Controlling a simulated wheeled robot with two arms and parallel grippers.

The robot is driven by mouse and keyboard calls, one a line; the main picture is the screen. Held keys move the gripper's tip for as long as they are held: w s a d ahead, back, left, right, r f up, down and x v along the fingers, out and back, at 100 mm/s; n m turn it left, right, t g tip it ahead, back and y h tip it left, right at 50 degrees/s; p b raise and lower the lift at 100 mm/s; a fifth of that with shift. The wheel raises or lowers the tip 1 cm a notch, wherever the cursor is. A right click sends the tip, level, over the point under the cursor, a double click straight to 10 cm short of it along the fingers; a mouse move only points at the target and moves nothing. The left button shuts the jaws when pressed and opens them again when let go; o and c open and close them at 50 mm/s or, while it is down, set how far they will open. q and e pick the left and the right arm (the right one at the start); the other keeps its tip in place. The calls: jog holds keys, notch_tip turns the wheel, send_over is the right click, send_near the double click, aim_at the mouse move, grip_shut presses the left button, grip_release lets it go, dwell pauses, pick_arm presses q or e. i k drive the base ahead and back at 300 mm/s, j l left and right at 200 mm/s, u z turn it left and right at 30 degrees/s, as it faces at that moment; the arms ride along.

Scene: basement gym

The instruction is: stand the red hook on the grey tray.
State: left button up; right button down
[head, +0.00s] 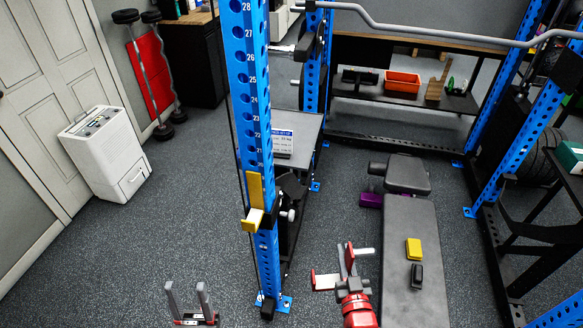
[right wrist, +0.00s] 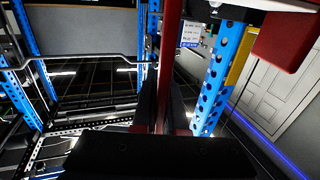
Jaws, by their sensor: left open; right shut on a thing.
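The red hook (head: 348,259) is in my right gripper (head: 352,284), held in the air left of the bench. In the right wrist view, the hook's long red bar (right wrist: 172,50) runs upright between the two dark fingers (right wrist: 164,100); a red block-like part (right wrist: 287,38) shows at the upper right. The grey tray (head: 308,142) appears to be the flat grey top behind the near blue post, partly hidden by it. The hook is apart from it, nearer to me. My left gripper (head: 188,292) is open and empty above the floor at the lower left.
The blue rack post (head: 262,150) with a yellow hook (head: 254,205) stands between my grippers. The bench (head: 408,235) holds a yellow block (head: 413,249) and a dark block (head: 416,275).

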aim_at(285, 126)
jog(key=i+j+u, duration=0.2)
jog(key=j+u, duration=0.3)
jog(key=i+j+u, duration=0.25)
jog(key=u, duration=0.2)
jog(key=i+j+u, duration=0.3)
jog(key=u, duration=0.2)
jog(key=i+j+u, duration=0.25)
jog(key=u, duration=0.25)
jog(key=i+z, duration=0.3)
jog(key=i+j+z, duration=0.25)
jog(key=i, duration=0.15)
jog(key=i+z, duration=0.15)
jog(key=z, duration=0.25)
jog(key=i+z, duration=0.1)
jog(key=z, duration=0.35)
jog(key=i+z, duration=0.15)
jog(key=z, duration=0.25)
jog(key=i+j+z, duration=0.1)
jog(key=z, duration=0.3)
jog(key=i+j+z, duration=0.1)
jog(key=z, duration=0.3)
jog(key=j, duration=0.1)
